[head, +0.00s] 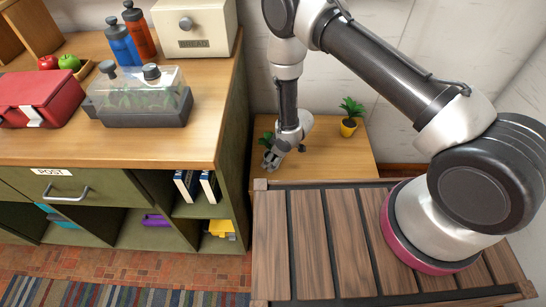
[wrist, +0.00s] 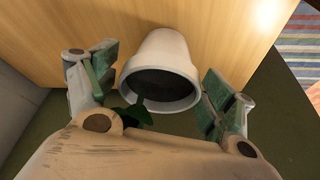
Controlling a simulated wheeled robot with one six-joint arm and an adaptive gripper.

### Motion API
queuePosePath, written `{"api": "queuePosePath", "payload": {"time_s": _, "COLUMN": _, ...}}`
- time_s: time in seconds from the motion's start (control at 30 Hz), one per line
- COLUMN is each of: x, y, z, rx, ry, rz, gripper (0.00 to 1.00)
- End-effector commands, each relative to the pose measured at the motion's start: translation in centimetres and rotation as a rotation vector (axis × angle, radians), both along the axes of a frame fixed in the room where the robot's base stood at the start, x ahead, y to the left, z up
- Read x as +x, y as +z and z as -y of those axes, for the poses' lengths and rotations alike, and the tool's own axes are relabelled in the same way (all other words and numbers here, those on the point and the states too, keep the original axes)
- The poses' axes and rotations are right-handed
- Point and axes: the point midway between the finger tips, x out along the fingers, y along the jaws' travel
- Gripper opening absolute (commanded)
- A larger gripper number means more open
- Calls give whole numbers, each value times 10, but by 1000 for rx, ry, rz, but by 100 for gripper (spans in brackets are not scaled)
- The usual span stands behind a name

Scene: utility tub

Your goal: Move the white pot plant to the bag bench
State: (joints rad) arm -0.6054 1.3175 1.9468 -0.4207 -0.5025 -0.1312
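The white pot (wrist: 160,62) shows in the wrist view in front of a light wooden surface, its dark soil facing the camera and a few green leaves (wrist: 136,114) below its rim. My gripper (wrist: 157,90) is open, with one finger on each side of the pot and a visible gap to both. In the head view my gripper (head: 273,158) points down at the left part of a low wooden surface (head: 335,155). Green leaves (head: 265,138) show beside it, but the white pot itself is hidden there. I cannot tell which surface is the bag bench.
A yellow pot plant (head: 349,118) stands right of my gripper on the low surface. The taller green cabinet (head: 232,150) rises close on the left, carrying a bread box (head: 195,27), a clear-lidded tub (head: 138,98), bottles and a red box (head: 38,98).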

Motion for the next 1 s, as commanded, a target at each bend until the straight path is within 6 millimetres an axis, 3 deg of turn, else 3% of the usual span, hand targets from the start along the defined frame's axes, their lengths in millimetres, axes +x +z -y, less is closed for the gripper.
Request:
{"api": "queuePosePath", "payload": {"time_s": 0.37, "x": 0, "y": 6, "z": 1, "rx": 1, "ry": 0, "rz": 1, "gripper": 85}}
{"api": "queuePosePath", "payload": {"time_s": 0.8, "x": -14, "y": 89, "z": 32, "rx": 2, "ry": -1, "rz": 1, "gripper": 85}}
{"api": "queuePosePath", "payload": {"time_s": 1.0, "x": -18, "y": 110, "z": 40, "rx": 1, "ry": 0, "rz": 0, "gripper": 85}}
